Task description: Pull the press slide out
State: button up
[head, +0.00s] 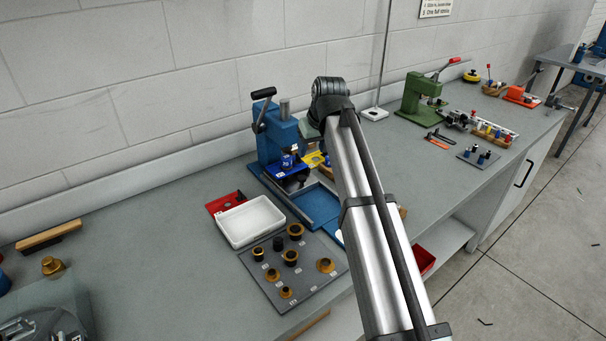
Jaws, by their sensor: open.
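The blue press (270,138) stands on the bench against the wall, left of my arm, with a black-handled lever on its upper left. A dark blue slide-like part (288,178) sits low at the press front, under the ram area, and looks pushed in. Grey rails and a blue base (303,203) run forward from it. A blue block (287,160) with a white mark is just above that part. A yellow piece (314,160) shows beside the press, partly behind my arm. My arm rises from the lower right and bends near the press; my gripper's fingers are hidden behind it.
A white tray (250,221) and red tray (225,202) lie left of the press base. A grey board (310,283) with several bronze bushings lies in front. A green press (417,95) and small tools stand further right. Bench left of the trays is mostly clear.

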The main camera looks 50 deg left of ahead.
send_near(302, 177)
jog(key=x, duration=0.8)
jog(key=shift+c, duration=0.4)
jog(key=shift+w, duration=0.1)
grip_shut()
dwell(0.4)
